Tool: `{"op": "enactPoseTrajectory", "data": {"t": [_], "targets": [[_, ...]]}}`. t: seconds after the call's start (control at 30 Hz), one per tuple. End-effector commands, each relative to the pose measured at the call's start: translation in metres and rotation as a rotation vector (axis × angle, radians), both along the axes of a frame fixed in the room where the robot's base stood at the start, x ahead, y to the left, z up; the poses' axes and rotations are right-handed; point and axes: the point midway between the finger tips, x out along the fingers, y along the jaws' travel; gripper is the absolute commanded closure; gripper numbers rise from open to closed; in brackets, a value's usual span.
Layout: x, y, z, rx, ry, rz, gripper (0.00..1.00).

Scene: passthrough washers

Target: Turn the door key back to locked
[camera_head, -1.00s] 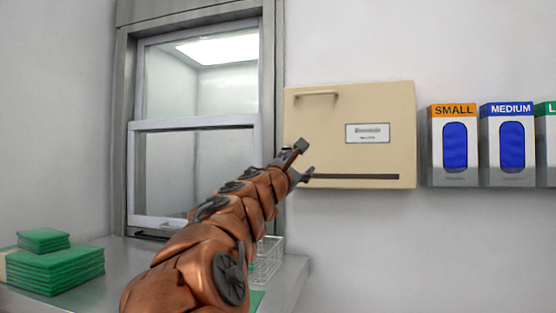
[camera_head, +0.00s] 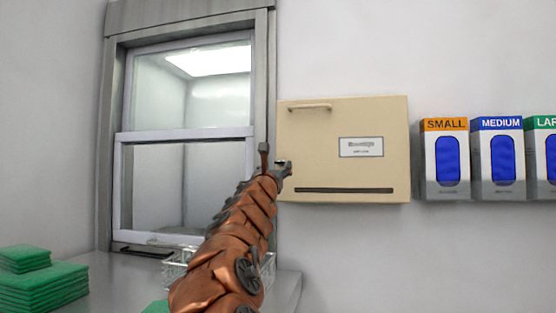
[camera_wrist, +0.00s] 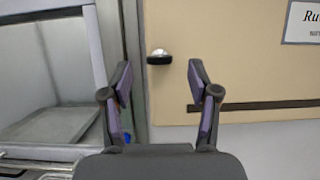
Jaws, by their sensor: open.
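The beige cabinet door (camera_head: 360,115) is closed on the wall, right of the window; it also fills the upper right of the wrist view (camera_wrist: 225,60). A small silver and black key or lock (camera_wrist: 159,57) sits near the door's left edge, ahead of and between my fingers. In the head view a small dark piece (camera_head: 283,162) shows at that edge, partly hidden by my gripper. My gripper (camera_head: 276,158) is open and empty in front of the door's left edge; its two fingers (camera_wrist: 159,82) stand apart in the wrist view. I cannot tell the key's turn angle.
A framed pass-through window (camera_head: 185,140) stands left of the door. Green stacks (camera_head: 40,285) and a wire basket (camera_head: 178,262) are on the metal counter (camera_head: 105,270) below. Glove boxes (camera_head: 447,160) hang to the right. A pull handle (camera_head: 310,108) sticks out at the door's top left.

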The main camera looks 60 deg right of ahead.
Motion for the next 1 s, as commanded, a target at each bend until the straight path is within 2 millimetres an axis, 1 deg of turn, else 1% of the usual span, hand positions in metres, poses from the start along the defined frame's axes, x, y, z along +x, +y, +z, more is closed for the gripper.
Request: {"op": "enactPoseTrajectory", "data": {"t": [0.03, 0.2, 0.4, 0.8, 0.87, 1.0], "targets": [[0.003, -0.006, 0.004, 0.003, -0.001, 0.003, 0.40], [0.009, -0.016, 0.010, 0.001, 0.001, 0.005, 0.40], [0.012, -0.027, 0.011, 0.003, 0.003, 0.004, 0.40], [0.013, -0.030, 0.012, 0.002, 0.001, 0.002, 0.40], [0.013, -0.029, 0.012, 0.001, 0.001, 0.002, 0.45], [0.013, -0.029, 0.013, 0.001, 0.001, 0.002, 0.59]]}}
